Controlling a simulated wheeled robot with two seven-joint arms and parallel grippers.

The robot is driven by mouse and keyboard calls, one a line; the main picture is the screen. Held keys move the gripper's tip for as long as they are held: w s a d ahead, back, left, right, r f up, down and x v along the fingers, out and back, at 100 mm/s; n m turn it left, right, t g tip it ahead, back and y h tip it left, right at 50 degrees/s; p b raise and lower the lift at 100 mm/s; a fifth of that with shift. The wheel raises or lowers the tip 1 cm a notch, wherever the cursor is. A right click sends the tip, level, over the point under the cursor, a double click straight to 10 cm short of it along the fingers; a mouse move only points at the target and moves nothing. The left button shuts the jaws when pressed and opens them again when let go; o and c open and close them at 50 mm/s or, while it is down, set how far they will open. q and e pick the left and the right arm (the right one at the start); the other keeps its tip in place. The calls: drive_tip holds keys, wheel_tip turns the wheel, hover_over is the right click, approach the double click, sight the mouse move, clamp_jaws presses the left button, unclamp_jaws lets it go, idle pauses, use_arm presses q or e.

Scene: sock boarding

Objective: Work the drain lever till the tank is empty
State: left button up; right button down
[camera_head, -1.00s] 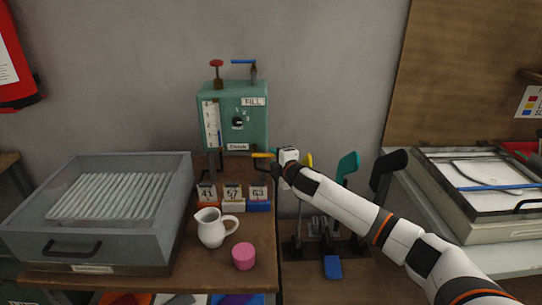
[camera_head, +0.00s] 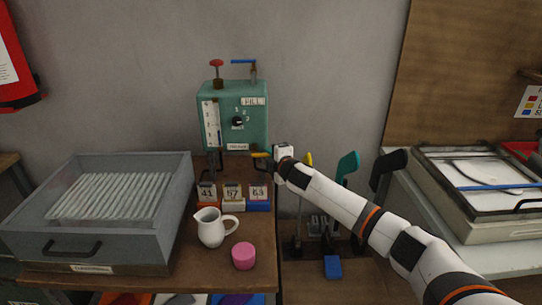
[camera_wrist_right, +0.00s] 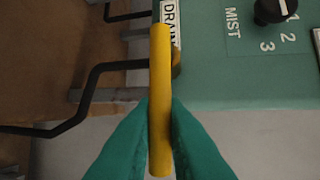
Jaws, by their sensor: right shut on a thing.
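The green tank (camera_head: 250,128) stands on the wooden table against the wall, with a gauge strip (camera_head: 211,124) on its front left and a dark knob. I cannot read the gauge level clearly. The yellow drain lever (camera_head: 260,155) sticks out under the tank's lower right, below a small label. In the right wrist view, the yellow lever (camera_wrist_right: 160,85) stands upright in the picture between the two green fingertips of my right gripper (camera_wrist_right: 158,140). The gripper is shut on it, beside the DRAIN label (camera_wrist_right: 170,20). My left gripper is not in view.
A white jug (camera_head: 210,228) and a pink pot (camera_head: 243,256) stand in front of the tank. Numbered cards (camera_head: 232,197) stand behind them. A grey drawer box (camera_head: 105,240) is at left. Coloured upright levers (camera_head: 347,166) rise behind my right arm.

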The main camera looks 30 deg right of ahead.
wheel_tip(320, 180, up, 3)
drive_tip(key=n+g+p, duration=0.1)
drive_tip(key=p, duration=0.4)
drive_tip(key=n+h+p, duration=0.1)
drive_tip(key=n+p, duration=0.1)
drive_tip(key=p, duration=0.3)
drive_tip(key=shift+a+g, duration=0.15)
drive_tip(key=shift+g, duration=0.25)
drive_tip(key=n+p, duration=0.1)
drive_tip(key=p, duration=0.1)
drive_tip(key=a+r+n+g+h+p, duration=0.1)
drive_tip(key=p, duration=0.2)
drive_tip(key=n+h+p, duration=0.1)
drive_tip(key=p, duration=0.1)
drive_tip(key=shift+w+a+r+n+g+p, duration=0.2)
drive_tip(key=shift+w+n+g+p, duration=0.1)
drive_tip(key=shift+w+p, duration=0.05)
drive_tip(key=shift+w+a+r+n+g+h+p, duration=0.2)
drive_tip(key=shift+a+n+g+h+p, duration=0.1)
drive_tip(key=shift+n+h+p, duration=0.35)
drive_tip(key=shift+w+a+n+g+h+p, duration=0.15)
drive_tip(key=shift+a+n+g+h+p, duration=0.2)
drive_tip(key=shift+n+h, duration=0.25)
drive_tip(key=c, duration=1.5)
unclamp_jaws()
drive_tip(key=shift+a+r, duration=0.1)
